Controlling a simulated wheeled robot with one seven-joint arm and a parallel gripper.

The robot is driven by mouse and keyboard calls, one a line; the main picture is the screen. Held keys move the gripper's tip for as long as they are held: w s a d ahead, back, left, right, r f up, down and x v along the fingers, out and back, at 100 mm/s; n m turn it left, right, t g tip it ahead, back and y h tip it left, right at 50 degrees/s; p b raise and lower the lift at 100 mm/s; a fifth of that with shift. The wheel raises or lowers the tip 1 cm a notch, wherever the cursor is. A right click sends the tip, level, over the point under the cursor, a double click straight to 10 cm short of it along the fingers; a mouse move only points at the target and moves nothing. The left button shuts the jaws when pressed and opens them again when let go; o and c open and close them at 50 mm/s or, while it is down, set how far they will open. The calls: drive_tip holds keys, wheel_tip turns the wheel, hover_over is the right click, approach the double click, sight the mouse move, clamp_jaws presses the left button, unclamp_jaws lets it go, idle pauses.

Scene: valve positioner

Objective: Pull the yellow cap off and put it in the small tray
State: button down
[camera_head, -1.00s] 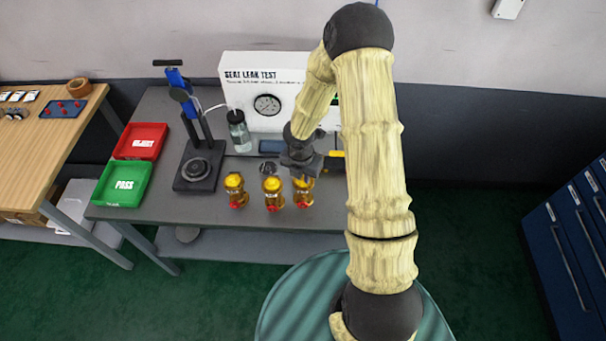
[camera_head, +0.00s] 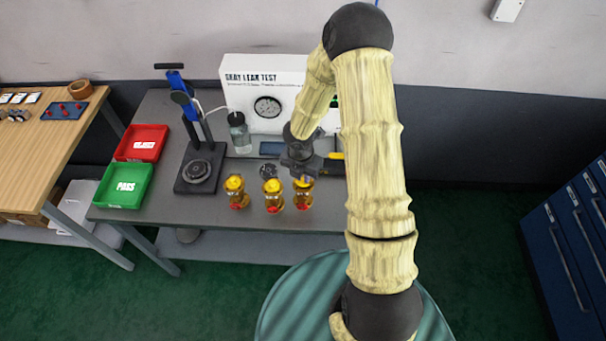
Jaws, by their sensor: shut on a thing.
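Three brass valves with yellow caps stand in a row near the front edge of the grey bench: the left valve (camera_head: 235,194), the middle valve (camera_head: 273,196) and the right valve (camera_head: 303,198). My gripper (camera_head: 304,179) points down over the right valve and is shut on its yellow cap, which the fingers mostly hide. I cannot tell whether that cap is still seated on the valve. The small tray is hard to pick out; a flat blue-grey rectangular piece (camera_head: 271,149) lies behind the valves.
A red REJECT tray (camera_head: 157,157) and a green PASS tray (camera_head: 107,198) lie at the bench's left. A press with a blue column (camera_head: 180,88) stands beside them. A small dark disc (camera_head: 268,171) lies behind the valves.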

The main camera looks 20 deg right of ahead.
drive_tip(key=shift+r+p, duration=0.55)
drive_tip(key=shift+r, duration=0.05)
idle(0.6)
drive_tip(key=shift+r+p, duration=1.9)
drive_tip(key=shift+r, duration=0.05)
drive_tip(key=shift+w, duration=0.1)
